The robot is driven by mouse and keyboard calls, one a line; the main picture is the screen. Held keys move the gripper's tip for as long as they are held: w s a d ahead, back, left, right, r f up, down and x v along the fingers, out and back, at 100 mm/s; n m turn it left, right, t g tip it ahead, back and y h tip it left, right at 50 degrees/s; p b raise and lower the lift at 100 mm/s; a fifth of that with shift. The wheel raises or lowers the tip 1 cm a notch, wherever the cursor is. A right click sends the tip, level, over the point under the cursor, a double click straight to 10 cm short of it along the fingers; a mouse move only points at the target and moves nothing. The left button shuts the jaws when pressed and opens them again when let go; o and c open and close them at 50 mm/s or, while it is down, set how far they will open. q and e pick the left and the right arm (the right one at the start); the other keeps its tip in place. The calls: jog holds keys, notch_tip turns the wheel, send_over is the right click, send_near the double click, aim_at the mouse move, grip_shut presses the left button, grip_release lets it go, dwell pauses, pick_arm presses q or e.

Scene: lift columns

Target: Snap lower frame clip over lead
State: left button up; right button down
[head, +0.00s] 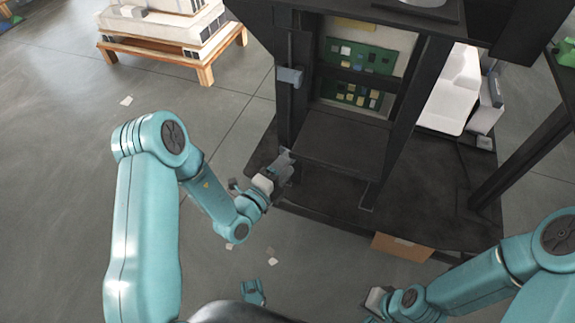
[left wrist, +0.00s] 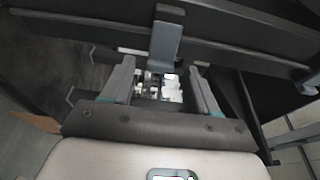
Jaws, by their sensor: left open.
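A dark upright frame post (head: 284,110) carries a grey upper clip (head: 290,76). My left gripper (head: 283,164) is at the lower part of this post. In the left wrist view, a grey lower clip (left wrist: 165,45) hangs from the dark frame bar (left wrist: 230,35). My open left fingers (left wrist: 162,72) stand on either side of the clip's lower end, with gaps, and nothing is held. I cannot make out the lead or whether the clip is over it. My right gripper (head: 377,300) is low at the right, and its jaws are too unclear to read.
Green circuit boards (head: 358,56) sit inside the cabinet above a dark panel (head: 342,140). A black base (head: 425,205) spreads below. A cardboard piece (head: 402,247) lies at its front edge. A wooden pallet (head: 165,55) stands back left. Open floor lies left.

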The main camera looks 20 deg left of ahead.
pick_arm(q)
jog(key=shift+w+d, duration=0.15)
jog(key=shift+w, duration=0.55)
jog(key=c, duration=1.1)
jog(key=shift+o, duration=0.3)
jog(key=y+p, duration=0.1)
jog(key=n+y+p, duration=0.1)
jog(key=p, duration=0.1)
jog(key=shift+w+d+r+n+t+y, duration=0.25)
jog(key=shift+w+d+n+t+y, duration=0.05)
jog(key=shift+d+n+y, duration=0.1)
jog(key=shift+w+f+n+y+p, duration=0.1)
jog(key=shift+f+n+y+p, duration=0.2)
jog(key=shift+y, duration=0.2)
jog(key=o, duration=1)
jog(key=shift+o, duration=0.2)
